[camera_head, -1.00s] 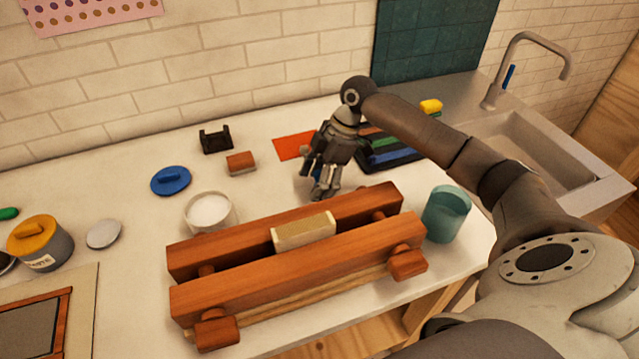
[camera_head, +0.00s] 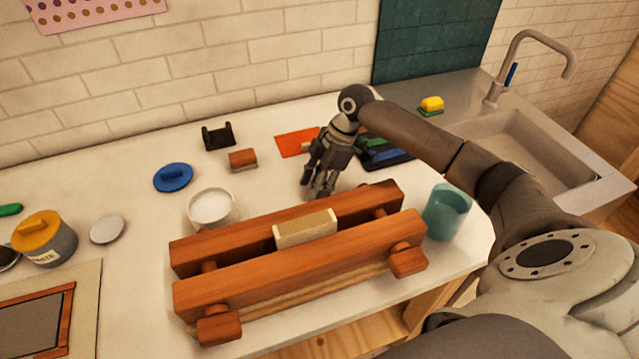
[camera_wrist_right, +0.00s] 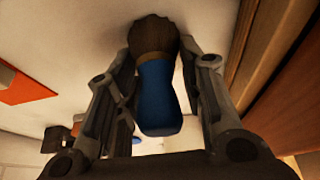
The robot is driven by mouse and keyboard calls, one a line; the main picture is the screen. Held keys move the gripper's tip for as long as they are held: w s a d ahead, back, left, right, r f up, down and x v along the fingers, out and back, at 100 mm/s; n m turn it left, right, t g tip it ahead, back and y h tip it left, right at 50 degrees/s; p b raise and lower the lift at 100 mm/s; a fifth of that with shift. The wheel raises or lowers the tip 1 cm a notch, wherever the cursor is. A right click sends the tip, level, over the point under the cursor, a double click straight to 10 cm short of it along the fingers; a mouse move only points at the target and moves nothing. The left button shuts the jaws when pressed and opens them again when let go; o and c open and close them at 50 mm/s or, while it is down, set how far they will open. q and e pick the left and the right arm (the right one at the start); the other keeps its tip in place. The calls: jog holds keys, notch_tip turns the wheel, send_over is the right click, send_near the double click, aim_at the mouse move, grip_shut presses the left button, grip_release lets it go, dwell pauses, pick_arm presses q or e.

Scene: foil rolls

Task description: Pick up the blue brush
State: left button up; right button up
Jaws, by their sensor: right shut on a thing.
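The blue brush (camera_wrist_right: 158,95) shows in the right wrist view, with a blue handle and dark bristles at its far end. It lies between the two fingers of my right gripper (camera_wrist_right: 155,105), which is shut on it. In the head view my right gripper (camera_head: 319,186) is over the counter, just behind the wooden clamp, and its fingers point down. The brush is hidden by the gripper in the head view. My left gripper is not in view.
A wooden clamp (camera_head: 300,270) with a pale block (camera_head: 305,228) lies in front of my right gripper. A teal cup (camera_head: 446,212) stands at its right end. A white bowl (camera_head: 212,208), an orange sheet (camera_head: 296,142) and a dark tray (camera_head: 385,154) are nearby.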

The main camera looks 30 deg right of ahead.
pick_arm(q)
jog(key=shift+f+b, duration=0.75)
jog(key=shift+b, duration=0.05)
pick_arm(e)
notch_tip(320, 180, up, 10)
